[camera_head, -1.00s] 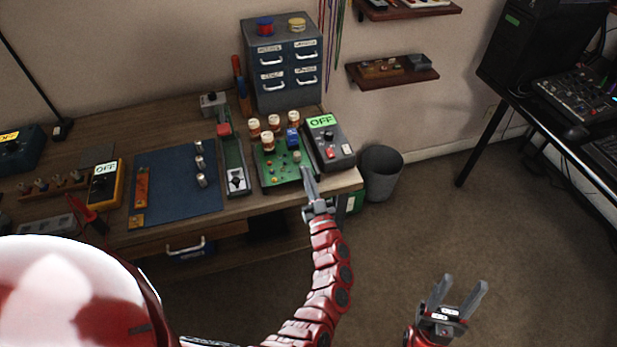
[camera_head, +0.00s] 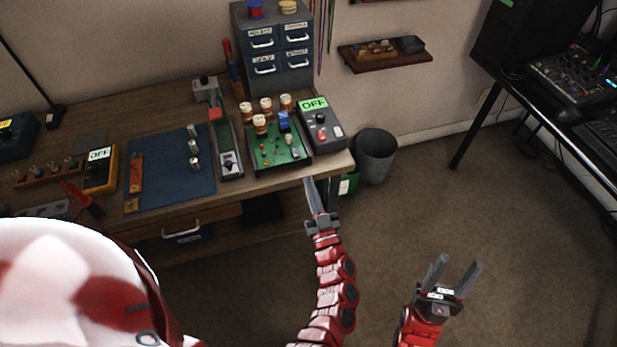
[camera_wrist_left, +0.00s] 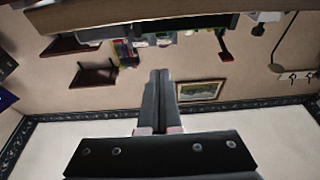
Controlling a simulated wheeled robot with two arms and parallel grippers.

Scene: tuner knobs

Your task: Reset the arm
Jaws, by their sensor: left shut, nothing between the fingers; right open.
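My left gripper (camera_head: 314,196) is in the middle of the head view, just in front of the workbench's front edge, below the green circuit board (camera_head: 278,150). Its fingers are closed together and hold nothing. The left wrist view shows the same shut fingers (camera_wrist_left: 158,80), pointing toward a wall that appears upside down. My right gripper (camera_head: 455,272) is at the lower right of the head view, over the carpet. Its two fingers are spread apart with nothing between them.
The workbench (camera_head: 225,196) carries a blue mat (camera_head: 165,180), a yellow meter (camera_head: 100,171), a grey box marked OFF (camera_head: 322,130) and a drawer cabinet (camera_head: 272,50). A grey bin (camera_head: 376,157) stands right of it. The carpet (camera_head: 520,220) at right is clear.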

